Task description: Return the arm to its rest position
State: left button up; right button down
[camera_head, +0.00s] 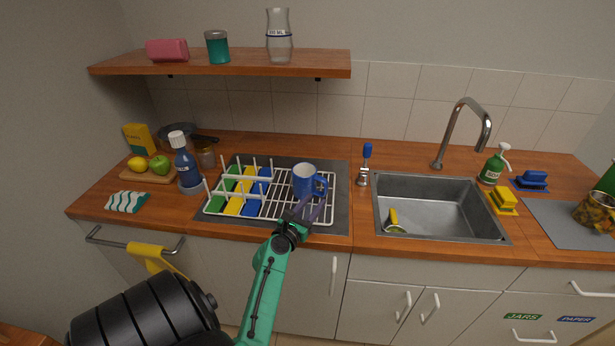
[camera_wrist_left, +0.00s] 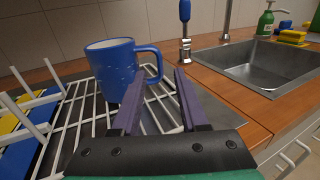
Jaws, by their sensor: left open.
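My left gripper (camera_head: 304,212) is over the front right part of the white dish rack (camera_head: 270,216). Its two purple fingers (camera_wrist_left: 158,104) are apart with nothing between them. A blue mug (camera_head: 304,181) stands upright in the rack just beyond the fingers, with its handle to the right. In the left wrist view the mug (camera_wrist_left: 112,72) is ahead and slightly left, and its handle is close to the fingertips; I cannot tell whether they touch. My green left arm (camera_head: 265,285) reaches in from the lower left. My right gripper is not in view.
Left of the mug, the rack has upright white prongs and green, yellow and blue pieces. A blue bottle (camera_head: 186,165) stands left of the rack. A blue-handled tool (camera_head: 365,165) stands between rack and sink (camera_head: 436,223). A shelf (camera_head: 220,66) hangs above. A yellow cloth (camera_head: 152,256) hangs below.

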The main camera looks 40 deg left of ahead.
pick_arm(q)
jog(key=v, duration=0.4)
jog(key=shift+w, duration=0.1)
